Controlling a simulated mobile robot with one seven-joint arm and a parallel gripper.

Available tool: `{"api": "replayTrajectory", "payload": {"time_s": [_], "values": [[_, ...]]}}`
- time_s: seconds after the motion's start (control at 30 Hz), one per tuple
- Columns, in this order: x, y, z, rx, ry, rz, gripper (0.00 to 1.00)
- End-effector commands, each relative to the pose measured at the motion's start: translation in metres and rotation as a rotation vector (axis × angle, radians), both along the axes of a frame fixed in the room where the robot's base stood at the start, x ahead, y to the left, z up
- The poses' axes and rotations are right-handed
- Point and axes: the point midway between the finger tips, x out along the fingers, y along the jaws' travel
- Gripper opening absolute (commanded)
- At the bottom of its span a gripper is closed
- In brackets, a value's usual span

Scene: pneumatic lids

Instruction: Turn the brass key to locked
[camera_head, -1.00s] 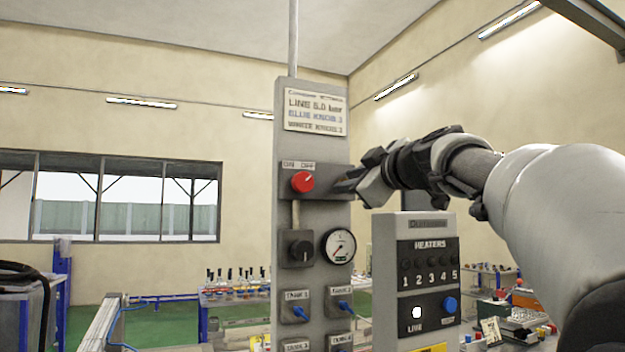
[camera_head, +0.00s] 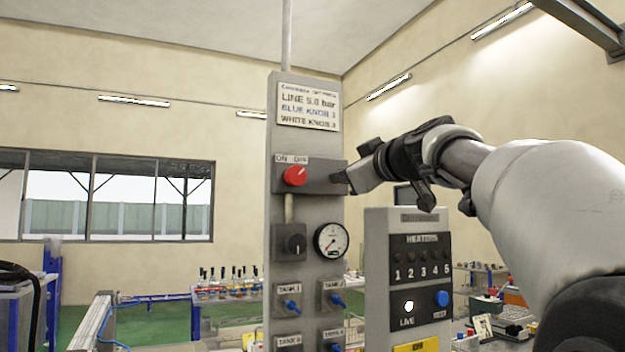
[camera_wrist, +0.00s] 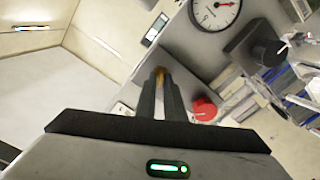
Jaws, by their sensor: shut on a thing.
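My gripper (camera_head: 341,178) reaches in from the right, to the right side of the grey switch box with the red knob. In the wrist view my gripper (camera_wrist: 160,82) has its two dark fingers close together, shut on the brass key (camera_wrist: 160,71). Only a small brass-coloured bit of the key shows at the fingertips; the rest is hidden, and I cannot read its turn angle. In the head view the key is hidden by the gripper.
The red knob (camera_head: 295,176) is just left of my gripper. Below are a black knob (camera_head: 296,243), a pressure gauge (camera_head: 331,240) and blue tank valves. A heater box (camera_head: 408,280) stands below my arm. A sign (camera_head: 308,106) is above.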

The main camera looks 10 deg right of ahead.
Motion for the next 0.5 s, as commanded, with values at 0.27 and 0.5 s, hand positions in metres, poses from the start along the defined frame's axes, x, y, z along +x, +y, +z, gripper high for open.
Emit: {"api": "replayTrajectory", "payload": {"time_s": [0.27, 0.5], "values": [[0.0007, -0.0013, -0.0011, 0.247, 0.081, 0.0, 0.0], [0.0012, -0.0025, -0.0007, 0.463, 0.152, 0.0, 0.0]]}}
